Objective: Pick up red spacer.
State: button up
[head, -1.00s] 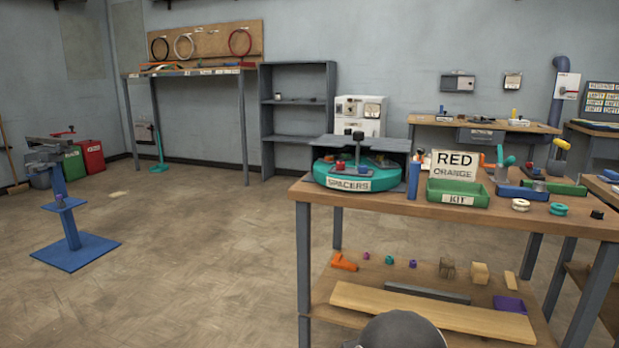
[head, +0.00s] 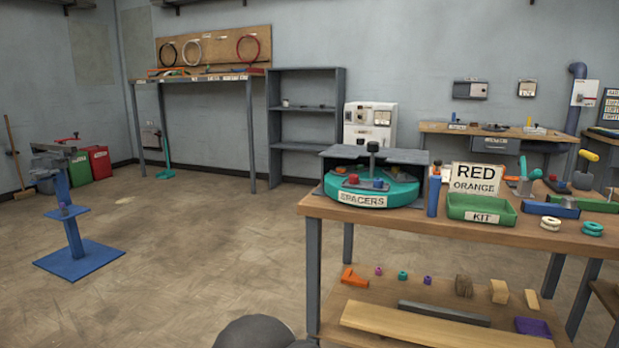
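A small red spacer (head: 353,179) sits on the teal round carousel (head: 345,198) labelled SPACERS, at the left end of the wooden workbench. A small blue piece (head: 378,184) lies just right of it. A grey cover (head: 378,155) with a dark knob stands over the back of the carousel. My gripper is not in view; a dark rounded part of my own body shows at the bottom edge.
A green KIT tray (head: 482,208) and a sign reading RED ORANGE (head: 474,180) stand right of the carousel. The lower shelf (head: 370,300) holds several loose parts and a plank. A blue stand (head: 78,258) is at left. Floor between is clear.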

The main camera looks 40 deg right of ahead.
aim_at(354, 179)
jog(key=u, duration=0.05)
jog(key=i, duration=0.6)
jog(key=z, duration=0.6)
jog(key=i, duration=0.4)
jog(key=z, duration=0.5)
